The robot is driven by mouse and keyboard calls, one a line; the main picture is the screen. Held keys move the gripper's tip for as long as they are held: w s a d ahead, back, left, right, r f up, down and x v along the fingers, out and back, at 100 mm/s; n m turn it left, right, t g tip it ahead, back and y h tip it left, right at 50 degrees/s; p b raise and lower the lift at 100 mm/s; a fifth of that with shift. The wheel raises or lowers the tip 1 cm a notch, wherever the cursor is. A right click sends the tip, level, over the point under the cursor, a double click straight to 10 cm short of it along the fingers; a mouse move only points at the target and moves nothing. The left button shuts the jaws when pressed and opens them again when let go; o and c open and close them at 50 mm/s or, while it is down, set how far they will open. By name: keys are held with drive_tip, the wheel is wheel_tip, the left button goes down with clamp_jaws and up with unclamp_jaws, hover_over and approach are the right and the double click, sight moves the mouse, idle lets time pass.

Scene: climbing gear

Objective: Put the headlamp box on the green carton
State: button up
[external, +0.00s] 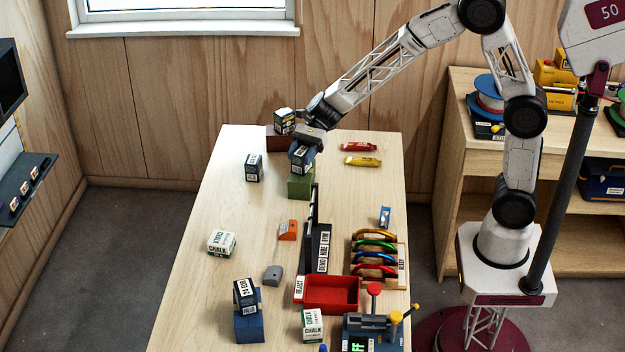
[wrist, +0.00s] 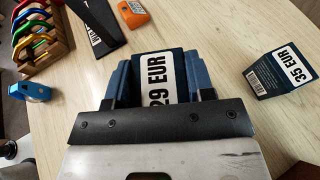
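A dark blue box with a white label is between the fingers of my gripper (external: 303,147); I take it as the headlamp box (external: 301,160). In the wrist view this box (wrist: 166,82) shows "29 EUR", and the blue fingers (wrist: 161,88) press against both its sides. The green carton (external: 300,184) stands directly under the box near the far end of the table. The box's underside is at the carton's top; I cannot tell whether it rests there or hangs just above. The carton is hidden in the wrist view.
A similar box (external: 254,167) marked "35 EUR" (wrist: 284,73) stands to the left. Another box (external: 284,121) sits on a brown carton (external: 280,141) behind. A box (external: 246,293) sits on a blue carton (external: 249,325). A carabiner rack (external: 378,257) and red tray (external: 331,294) are nearer the front.

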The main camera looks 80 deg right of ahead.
drive_tip(key=o, duration=0.5)
drive_tip(key=shift+c, duration=0.2)
drive_tip(key=shift+r, duration=0.15)
drive_tip(key=v, duration=1.2)
drive_tip(key=shift+s+a+r, duration=0.1)
drive_tip(key=shift+s, duration=0.05)
idle(0.3)
drive_tip(key=s+a+r+n+g+h, duration=0.25)
drive_tip(key=s+a+n, duration=0.25)
drive_tip(key=s, duration=0.4)
drive_tip(key=s+a+r+n+g+h, duration=0.1)
drive_tip(key=s+a+n+g+h, duration=0.15)
drive_tip(key=s+a+n, duration=0.5)
drive_tip(key=s+d+n+t+h, duration=0.2)
drive_tip(key=s+n+h, duration=0.5)
drive_tip(key=s, duration=1.2)
drive_tip(key=shift+s+d+n+t+h, duration=0.3)
drive_tip(key=shift+s+d+n+h, duration=0.1)
drive_tip(key=shift+n, duration=0.95)
